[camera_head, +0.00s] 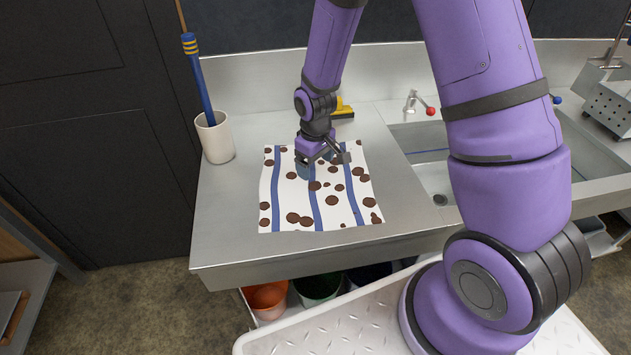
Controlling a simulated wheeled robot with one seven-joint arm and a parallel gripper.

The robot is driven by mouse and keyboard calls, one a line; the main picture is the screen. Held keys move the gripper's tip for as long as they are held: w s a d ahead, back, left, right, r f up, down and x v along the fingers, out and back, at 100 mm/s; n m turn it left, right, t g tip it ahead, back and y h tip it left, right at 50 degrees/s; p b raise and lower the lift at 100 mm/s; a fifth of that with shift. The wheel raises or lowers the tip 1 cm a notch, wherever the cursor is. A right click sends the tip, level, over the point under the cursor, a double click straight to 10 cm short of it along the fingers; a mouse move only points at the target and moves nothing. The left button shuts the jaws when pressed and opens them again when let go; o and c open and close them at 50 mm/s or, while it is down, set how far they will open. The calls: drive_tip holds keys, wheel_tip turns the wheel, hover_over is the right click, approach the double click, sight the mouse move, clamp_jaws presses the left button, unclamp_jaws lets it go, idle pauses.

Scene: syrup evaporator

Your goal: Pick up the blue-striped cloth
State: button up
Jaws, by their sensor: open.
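The blue-striped cloth (301,219) lies flat on the metal counter, left of the sink. It is white with blue stripes and several brown spots. My gripper (318,165) is over the upper middle of the cloth, pointing down, with its jaws open. It hides a small part of the cloth. I cannot tell whether the fingertips touch the cloth.
A white cup (215,139) with a blue-handled tool (200,80) stands left of the cloth. A yellow and black item (343,110) lies behind my gripper. A sink (432,180) with a red-knobbed tap (421,104) is to the right. Bare counter (232,220) surrounds the cloth.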

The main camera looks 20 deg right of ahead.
drive_tip(key=shift+f, duration=2.4)
drive_tip(key=shift+s, duration=0.1)
clamp_jaws()
wheel_tip(320, 180, up, 12)
wheel_tip(320, 180, up, 9)
hover_over(316, 182)
